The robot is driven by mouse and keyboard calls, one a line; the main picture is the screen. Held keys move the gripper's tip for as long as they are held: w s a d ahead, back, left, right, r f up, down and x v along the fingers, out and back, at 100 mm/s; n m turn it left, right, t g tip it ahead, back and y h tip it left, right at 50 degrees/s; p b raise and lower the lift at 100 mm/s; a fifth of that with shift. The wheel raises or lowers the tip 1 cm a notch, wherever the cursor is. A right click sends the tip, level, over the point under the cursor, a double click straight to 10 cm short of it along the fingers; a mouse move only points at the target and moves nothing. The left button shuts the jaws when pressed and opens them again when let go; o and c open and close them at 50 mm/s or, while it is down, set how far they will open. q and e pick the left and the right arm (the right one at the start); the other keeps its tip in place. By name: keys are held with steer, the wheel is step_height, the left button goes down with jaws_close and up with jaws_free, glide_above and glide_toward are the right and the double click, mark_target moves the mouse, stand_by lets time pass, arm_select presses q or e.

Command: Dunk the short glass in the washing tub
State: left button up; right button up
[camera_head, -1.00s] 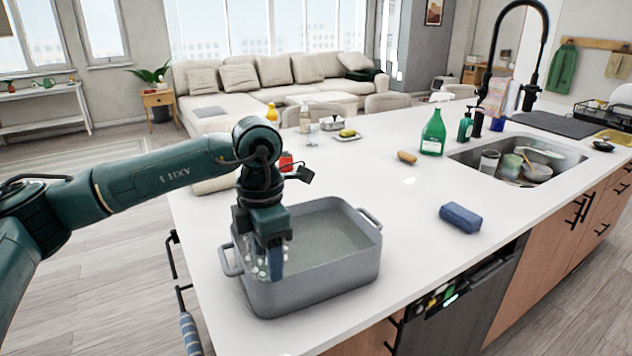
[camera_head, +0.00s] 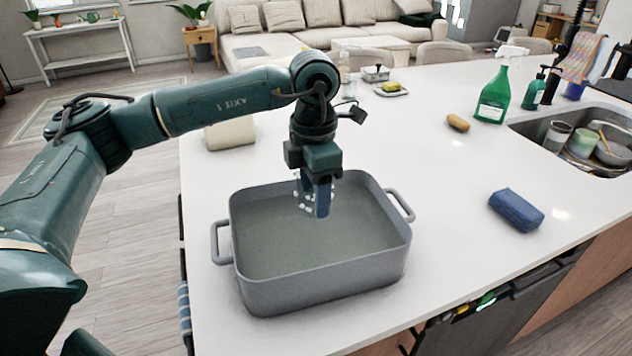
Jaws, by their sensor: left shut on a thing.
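The washing tub (camera_head: 325,288) is a grey rectangular basin with two side handles, standing on the white island counter and holding greyish water (camera_head: 270,235). My left gripper (camera_head: 317,200) points down over the back middle part of the tub, within its rim. It is shut on the short glass (camera_head: 304,197), which is mostly hidden by the fingers; only pale white spots and a clear edge show around them. I cannot tell whether the glass touches the water. My right gripper is not in view.
A blue sponge (camera_head: 516,209) lies right of the tub. A green spray bottle (camera_head: 493,93), a brown brush or sponge (camera_head: 458,123) and a small tray (camera_head: 390,90) stand farther back. The sink (camera_head: 600,140) at right holds dishes. The counter between is clear.

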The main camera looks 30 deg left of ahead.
mark_target(314, 206)
arm_select(q)
step_height(314, 206, down, 4)
steer(key=shift+r+b, duration=0.1)
steer(key=shift+b, duration=0.9)
step_height(314, 206, down, 3)
steer(key=shift+w+r+b, duration=0.1)
steer(key=shift+r+b, duration=0.05)
steer(key=shift+b, duration=0.95)
steer(key=shift+f+b, duration=0.35)
steer(key=shift+f, duration=0.05)
step_height(314, 206, down, 2)
steer(key=shift+f+b, duration=0.1)
steer(key=shift+b, duration=0.85)
steer(key=shift+f+b, duration=0.4)
steer(key=shift+f, duration=0.2)
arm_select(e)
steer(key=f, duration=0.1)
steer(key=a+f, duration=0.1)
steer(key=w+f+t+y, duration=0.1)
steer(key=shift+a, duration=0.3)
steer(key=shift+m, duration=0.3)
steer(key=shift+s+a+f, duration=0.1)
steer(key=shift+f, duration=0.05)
arm_select(q)
steer(key=shift+r, duration=0.1)
